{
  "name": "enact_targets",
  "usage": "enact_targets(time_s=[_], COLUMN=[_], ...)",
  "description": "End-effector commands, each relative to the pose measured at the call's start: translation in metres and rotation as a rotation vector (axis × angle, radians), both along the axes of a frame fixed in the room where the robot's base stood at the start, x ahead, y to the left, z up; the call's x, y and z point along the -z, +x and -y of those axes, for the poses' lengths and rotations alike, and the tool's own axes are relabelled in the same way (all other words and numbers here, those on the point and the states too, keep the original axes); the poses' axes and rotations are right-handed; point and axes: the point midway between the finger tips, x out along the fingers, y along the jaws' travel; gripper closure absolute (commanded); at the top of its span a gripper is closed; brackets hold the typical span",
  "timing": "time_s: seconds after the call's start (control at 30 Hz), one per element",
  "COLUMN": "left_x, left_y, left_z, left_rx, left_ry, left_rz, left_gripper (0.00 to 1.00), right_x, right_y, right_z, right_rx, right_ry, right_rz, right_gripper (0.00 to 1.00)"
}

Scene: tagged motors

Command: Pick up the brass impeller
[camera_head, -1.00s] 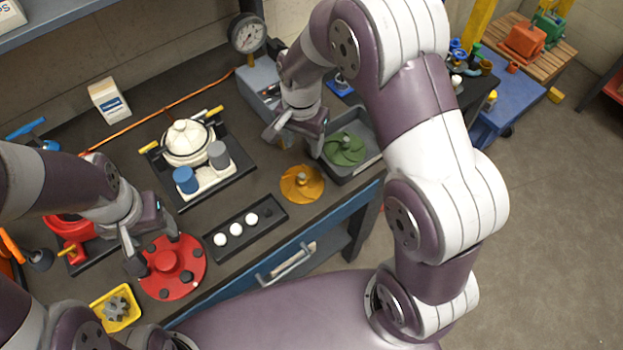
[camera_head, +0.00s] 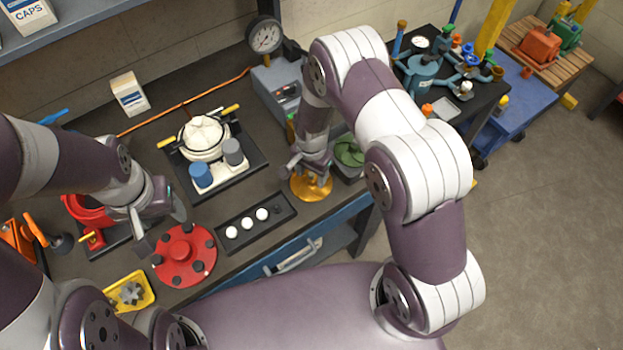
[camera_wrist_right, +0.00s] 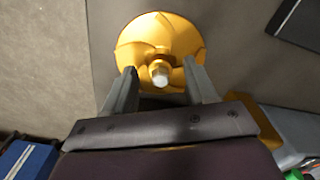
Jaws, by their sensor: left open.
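The brass impeller (camera_head: 316,191) is a golden finned disc with a central hub, lying on the dark bench near its front edge. In the right wrist view the impeller (camera_wrist_right: 137,42) lies just beyond my fingers, with its pale-tipped hub between their tips. My right gripper (camera_wrist_right: 161,72) is open, one finger on each side of the hub; I cannot tell whether they touch it. In the head view my right gripper (camera_head: 309,172) covers part of the impeller. My left gripper (camera_head: 161,228) is open and empty, beside the red flanged disc (camera_head: 183,258).
A grey tray (camera_head: 349,176) with a green impeller (camera_head: 348,152) stands right of the brass one. A black strip (camera_head: 283,215) with white balls lies to its left. A gauge (camera_head: 264,35) on a grey box (camera_head: 268,84) stands behind. A yellow bin (camera_head: 146,283) is at front left.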

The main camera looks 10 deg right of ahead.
Motion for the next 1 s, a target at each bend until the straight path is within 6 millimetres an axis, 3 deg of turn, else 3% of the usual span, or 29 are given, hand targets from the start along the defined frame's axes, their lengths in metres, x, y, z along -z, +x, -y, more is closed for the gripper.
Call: enact_targets(time_s=[0.03, 0.1, 0.17, 0.53, 0.8, 1.0], left_x=[0.0, 0.0, 0.0, 0.004, 0.022, 0.026], left_y=[0.0, 0.0, 0.0, 0.0, 0.0, 0.0], left_z=[0.0, 0.0, 0.0, 0.0, 0.0, 0.0], left_rx=[0.0, 0.0, 0.0, 0.0, 0.0, 0.0], left_ry=[0.0, 0.0, 0.0, 0.0, 0.0, 0.0], left_rz=[0.0, 0.0, 0.0, 0.0, 0.0, 0.0], left_gripper=[0.41, 0.41, 0.41, 0.41, 0.41, 0.41], right_x=[0.0, 0.0, 0.0, -0.009, -0.07, -0.098], right_y=[0.0, 0.0, 0.0, 0.002, 0.002, 0.001], right_z=[0.0, 0.0, 0.0, 0.0, 0.0, 0.0], right_rx=[0.0, 0.0, 0.0, 0.0, 0.0, 0.0], right_ry=[0.0, 0.0, 0.0, 0.001, 0.001, 0.001], right_rz=[0.0, 0.0, 0.0, 0.006, 0.007, 0.004], right_gripper=[0.61, 0.83, 1.0, 1.0, 1.0, 1.0])
